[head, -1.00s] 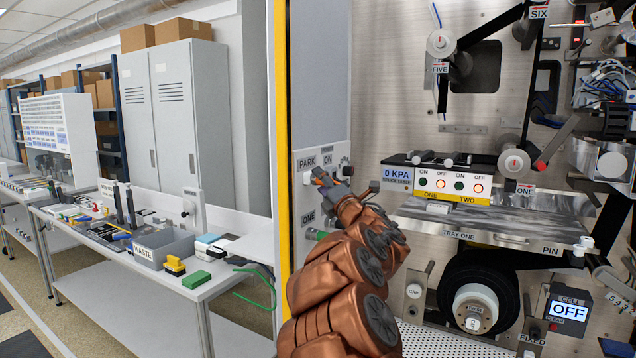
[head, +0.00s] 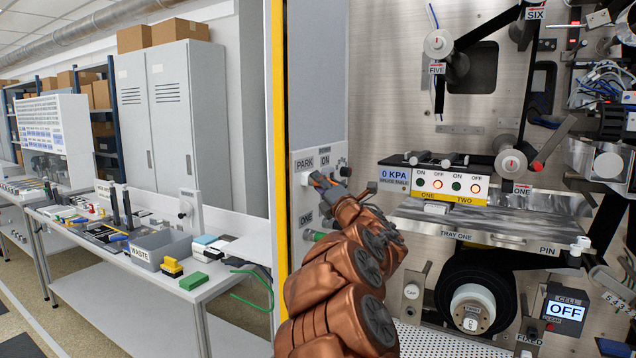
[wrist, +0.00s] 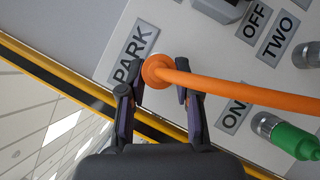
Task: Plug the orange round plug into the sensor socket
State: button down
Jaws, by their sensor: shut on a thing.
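The orange round plug (wrist: 157,69) sits at the panel beside the PARK label (wrist: 135,52), its orange cable (wrist: 240,88) running right across the wrist view. My gripper (wrist: 160,93) has one finger on each side of the plug and is shut on it. Whether the plug is seated in the park socket or just off it cannot be told, as the plug covers that spot. In the head view my gripper (head: 320,181) is at the left panel below the PARK label, with a little orange showing. I cannot make out a socket labelled as the sensor socket.
A metal connector (wrist: 310,55) is near the TWO label. A yellow edge (head: 280,120) bounds the machine at left. A bench with a waste bin (head: 165,246) stands further left.

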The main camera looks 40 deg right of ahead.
jog(key=shift+s+d, duration=0.2)
jog(key=shift+s, duration=0.25)
dwell(0.6)
jog(key=s, duration=0.2)
jog(key=shift+s+d, duration=0.35)
dwell(0.3)
